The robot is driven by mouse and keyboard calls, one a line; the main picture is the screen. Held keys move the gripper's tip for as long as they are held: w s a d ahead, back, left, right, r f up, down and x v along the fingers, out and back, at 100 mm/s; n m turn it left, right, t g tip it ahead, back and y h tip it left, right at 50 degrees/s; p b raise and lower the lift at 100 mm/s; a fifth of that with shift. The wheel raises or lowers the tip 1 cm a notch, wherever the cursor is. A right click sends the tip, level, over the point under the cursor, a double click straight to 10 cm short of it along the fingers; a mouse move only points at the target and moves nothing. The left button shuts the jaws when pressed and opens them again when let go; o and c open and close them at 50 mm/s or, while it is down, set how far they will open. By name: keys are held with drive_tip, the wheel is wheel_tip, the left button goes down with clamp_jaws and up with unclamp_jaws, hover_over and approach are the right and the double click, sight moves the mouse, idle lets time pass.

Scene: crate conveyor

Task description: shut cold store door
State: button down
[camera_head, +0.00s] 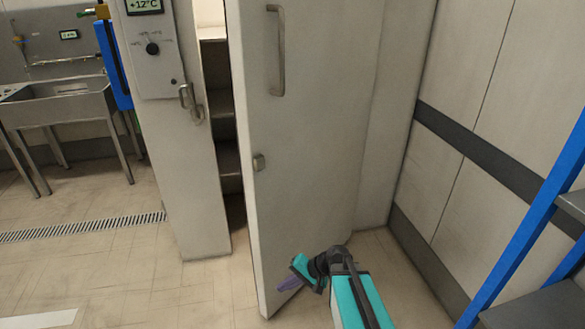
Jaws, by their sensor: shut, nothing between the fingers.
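The white cold store door (315,150) stands ajar in the middle of the view. A narrow dark gap with shelves inside shows between its left edge and the white frame panel (180,175). I cannot tell whether the fingers touch the door.
A control box (152,55) reading +12°C and a latch handle (190,102) are on the frame panel. A steel sink (60,105) stands at left, a floor drain (80,228) before it. A blue-framed rack (530,225) stands at right. The floor at front left is mostly clear.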

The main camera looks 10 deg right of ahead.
drive_tip(key=w+d+r+m+t+y, duration=0.1)
drive_tip(key=w+d+r+t, duration=0.25)
drive_tip(key=w+r, duration=0.4)
drive_tip(key=w+d+r+m+t+y, duration=0.1)
drive_tip(key=w+d+r+m+t, duration=0.25)
drive_tip(key=r, duration=0.75)
drive_tip(key=w+d+r+t, duration=0.2)
drive_tip(key=d+r, duration=0.2)
drive_tip(key=r, duration=0.6)
drive_tip(key=w+d+r+t, duration=0.2)
drive_tip(key=d+r, duration=0.3)
drive_tip(key=r, duration=0.5)
drive_tip(key=shift+w+d+r+t+b, duration=0.2)
drive_tip(key=shift+w+t+b, duration=0.25)
drive_tip(key=shift+w, duration=0.2)
drive_tip(key=shift+a, duration=0.1)
drive_tip(key=p, duration=0.4)
approach(282, 141)
drive_tip(key=shift+y, duration=0.3)
drive_tip(key=x, duration=0.5)
drive_tip(key=shift+w, duration=0.25)
drive_tip(key=shift+w+a+p, duration=0.3)
drive_tip(key=shift+w, duration=0.15)
